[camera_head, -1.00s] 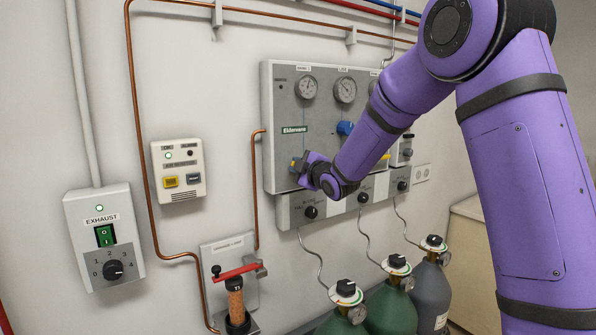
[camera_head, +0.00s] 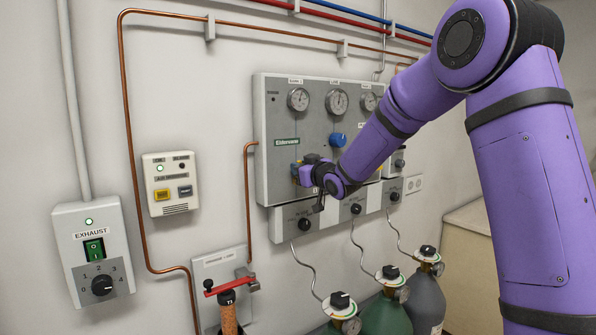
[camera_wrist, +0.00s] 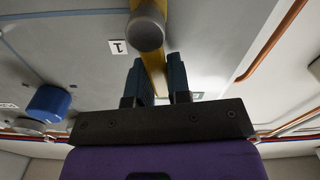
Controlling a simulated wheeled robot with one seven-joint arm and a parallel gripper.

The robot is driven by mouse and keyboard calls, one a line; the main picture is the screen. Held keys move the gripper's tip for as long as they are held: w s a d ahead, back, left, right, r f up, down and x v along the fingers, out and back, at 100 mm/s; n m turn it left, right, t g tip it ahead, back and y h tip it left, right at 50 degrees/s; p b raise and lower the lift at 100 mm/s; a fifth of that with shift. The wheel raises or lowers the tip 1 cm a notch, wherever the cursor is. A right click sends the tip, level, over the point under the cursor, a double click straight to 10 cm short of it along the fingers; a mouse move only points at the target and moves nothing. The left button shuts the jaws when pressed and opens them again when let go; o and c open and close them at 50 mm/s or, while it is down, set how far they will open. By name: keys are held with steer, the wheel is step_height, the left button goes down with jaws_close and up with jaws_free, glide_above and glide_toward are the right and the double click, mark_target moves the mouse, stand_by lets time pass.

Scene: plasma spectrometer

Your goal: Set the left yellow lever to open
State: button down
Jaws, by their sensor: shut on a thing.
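The left yellow lever (camera_wrist: 154,72) runs between the two dark fingers of my gripper (camera_wrist: 158,82) in the wrist view. A grey round end (camera_wrist: 147,28) shows at the lever's top in that view, near a label reading 1. My gripper (camera_head: 298,172) is shut on the lever at the lower left of the grey gas panel (camera_head: 268,120) in the head view. There my gripper and wrist hide most of the lever, so its exact angle is hard to tell.
A blue knob (camera_head: 337,140) is on the panel close to my forearm, below several gauges. Black knobs line the strip under the panel. Gas cylinders (camera_head: 385,312) stand below. A copper pipe (camera_head: 247,200) runs left of the panel.

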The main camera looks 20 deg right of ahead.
steer(key=shift+w+d+r+m, duration=0.1)
steer(key=shift+d+r+m, duration=0.15)
steer(key=shift+m, duration=0.3)
steer(key=shift+w+d+r+m, duration=0.15)
steer(key=shift+d+m, duration=0.15)
steer(key=shift+m, duration=0.25)
steer(key=c, duration=1.1)
jaws_free()
steer(key=shift+d, duration=0.15)
steer(key=shift+o, duration=0.2)
steer(key=shift+f, duration=0.15)
steer(key=shift+s, duration=0.15)
steer(key=v, duration=1)
steer(key=shift+s, duration=0.35)
steer(key=shift+d, duration=0.1)
